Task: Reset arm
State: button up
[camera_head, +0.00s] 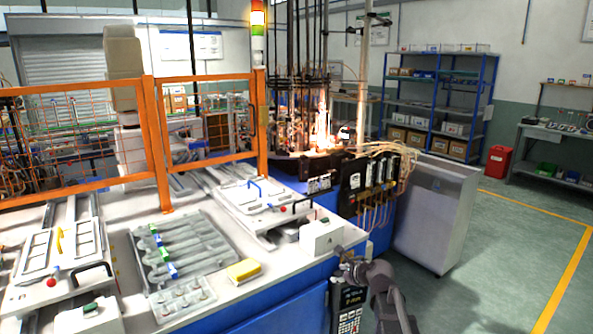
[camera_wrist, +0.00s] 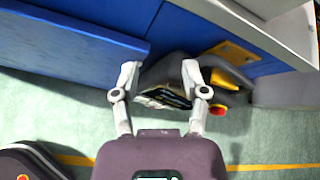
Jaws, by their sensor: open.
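My gripper (camera_head: 350,268) is in front of the blue bench side, at the lower middle of the head view. In the wrist view its two pale fingers (camera_wrist: 160,78) stand apart, open. A dark grey device (camera_wrist: 168,72) with a dark panel shows beyond and between the fingers; I cannot tell whether they touch it. In the head view a dark handheld controller with keys (camera_head: 348,312) hangs at the bench side, just below my gripper. Part of the controller is hidden by my arm.
The white bench top holds a grey tray of tubes (camera_head: 185,250), a yellow block (camera_head: 243,270) and a white box (camera_head: 321,237). An orange fence (camera_head: 160,150) and lit flame (camera_head: 322,125) stand behind. A pale cabinet (camera_head: 435,215) stands right; open floor (camera_head: 490,270) lies beyond.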

jog(key=s+d+f+n+g+h+p, duration=0.1)
jog(key=s+n+g+h+p, duration=0.1)
jog(key=s+n, duration=1)
jog(key=s+d+f+n+g+h+p, duration=0.1)
jog(key=s+d+n+g+h+p, duration=0.1)
jog(key=s+n+g, duration=0.5)
jog(key=s+n+h+p, duration=0.1)
jog(key=s+n+h, duration=0.1)
jog(key=s+n, duration=0.2)
jog(key=shift+s+d+f+n, duration=0.25)
jog(key=shift+s+n, duration=0.15)
jog(key=shift+s, duration=0.3)
